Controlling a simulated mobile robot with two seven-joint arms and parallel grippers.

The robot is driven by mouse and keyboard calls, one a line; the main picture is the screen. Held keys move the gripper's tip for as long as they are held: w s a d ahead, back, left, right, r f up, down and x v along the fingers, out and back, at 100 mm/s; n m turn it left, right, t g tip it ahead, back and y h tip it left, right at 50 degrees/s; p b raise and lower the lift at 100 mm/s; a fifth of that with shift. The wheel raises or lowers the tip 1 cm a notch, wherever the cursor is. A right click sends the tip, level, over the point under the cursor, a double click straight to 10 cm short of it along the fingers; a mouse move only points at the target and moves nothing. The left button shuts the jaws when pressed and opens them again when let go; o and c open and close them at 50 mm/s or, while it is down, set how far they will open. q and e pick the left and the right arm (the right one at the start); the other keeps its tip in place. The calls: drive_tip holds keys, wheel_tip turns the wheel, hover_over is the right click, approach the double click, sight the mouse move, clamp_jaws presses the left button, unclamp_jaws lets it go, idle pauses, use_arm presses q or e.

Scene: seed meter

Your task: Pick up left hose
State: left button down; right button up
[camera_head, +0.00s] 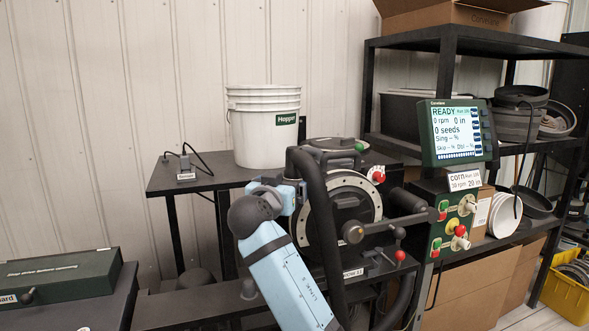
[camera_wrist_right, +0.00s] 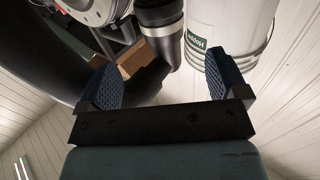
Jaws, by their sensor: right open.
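A thick black hose (camera_head: 318,205) runs down the left front of the seed meter (camera_head: 340,207) in the head view, bending over at its top. In the right wrist view a large black curved hose (camera_wrist_right: 25,60) fills the left side, close to the camera. A black pipe end with a metal band (camera_wrist_right: 161,28) shows beyond the fingers. My left gripper is not in view.
A white hopper bucket (camera_head: 264,130) stands on the dark bench (camera_head: 160,181) behind the arm. A display (camera_head: 456,132) and a control panel (camera_head: 455,225) stand right of the meter. A green case (camera_head: 60,276) lies at left. Shelving (camera_head: 405,42) is at right.

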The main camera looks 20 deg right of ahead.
sight(290, 176)
drive_tip(key=x, duration=0.7)
drive_tip(key=shift+w, duration=0.3)
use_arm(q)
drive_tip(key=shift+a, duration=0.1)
use_arm(e)
drive_tip(key=shift+r, duration=0.1)
drive_tip(key=c, duration=1.1)
drive_tip(key=shift+c, duration=0.2)
